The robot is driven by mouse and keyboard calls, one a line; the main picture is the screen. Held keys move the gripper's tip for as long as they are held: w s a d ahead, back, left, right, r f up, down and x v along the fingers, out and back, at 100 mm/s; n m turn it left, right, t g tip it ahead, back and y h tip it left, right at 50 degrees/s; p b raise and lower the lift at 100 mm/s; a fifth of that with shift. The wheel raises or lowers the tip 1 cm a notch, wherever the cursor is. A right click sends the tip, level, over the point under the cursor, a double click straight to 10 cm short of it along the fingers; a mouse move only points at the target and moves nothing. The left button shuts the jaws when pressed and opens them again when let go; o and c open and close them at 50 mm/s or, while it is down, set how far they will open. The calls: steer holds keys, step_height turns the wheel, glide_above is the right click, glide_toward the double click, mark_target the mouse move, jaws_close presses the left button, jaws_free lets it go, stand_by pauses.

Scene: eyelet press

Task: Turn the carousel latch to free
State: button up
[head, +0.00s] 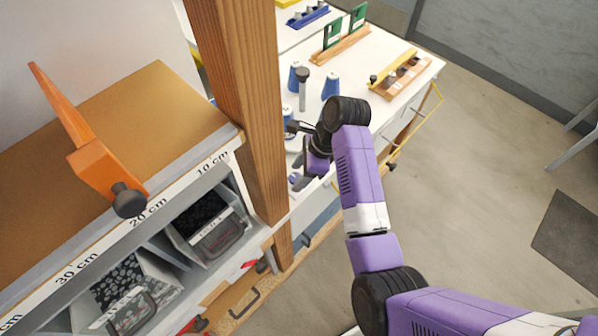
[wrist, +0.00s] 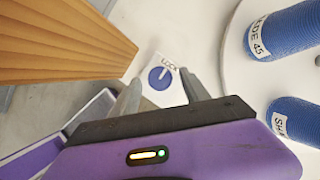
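The carousel latch (wrist: 160,77) is a round blue knob with a white pointer line, set on a white plate. The line points toward the printed word LOCK (wrist: 168,63). In the wrist view, my gripper (wrist: 161,80) is open, with one grey finger on each side of the knob in the picture. I cannot tell how far the fingertips are above it or whether they touch. In the head view, my gripper (head: 301,172) hangs low beside the wooden post, pointing down at the white table. A small blue patch by its fingers may be the latch (head: 293,179).
A wooden post (head: 245,90) stands close at the left, also in the wrist view (wrist: 60,40). Blue thread spools (wrist: 285,30) stand on the round white carousel (wrist: 236,60) at the right. A shelf unit with bins (head: 205,215) stands left of the post.

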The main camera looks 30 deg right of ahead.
jaws_close()
steer(key=shift+n, duration=0.4)
steer(key=n, duration=0.1)
steer(key=n+g, duration=0.1)
steer(key=n, duration=0.1)
steer(key=shift+w+d+n+g+y, duration=0.15)
steer(key=shift+w+n+g+y, duration=0.15)
steer(key=shift+n, duration=0.1)
steer(key=n+g, duration=0.1)
steer(key=n, duration=0.3)
steer(key=shift+w+r+n+g, duration=0.1)
steer(key=shift+w+n+g, duration=0.05)
steer(key=shift+n+g, duration=0.2)
steer(key=n, duration=0.2)
steer(key=n+g+h, duration=0.1)
steer(key=n, duration=0.1)
steer(key=shift+w+g, duration=0.15)
steer(key=shift+g, duration=0.1)
steer(key=n, duration=0.1)
steer(key=n+h, duration=0.1)
steer(key=n, duration=0.1)
steer(key=n+g, duration=0.1)
steer(key=shift+w+a+n+h, duration=0.1)
steer(key=shift+a+n+h, duration=0.15)
steer(key=shift+a+h, duration=0.05)
steer(key=shift+o, duration=0.6)
jaws_free()
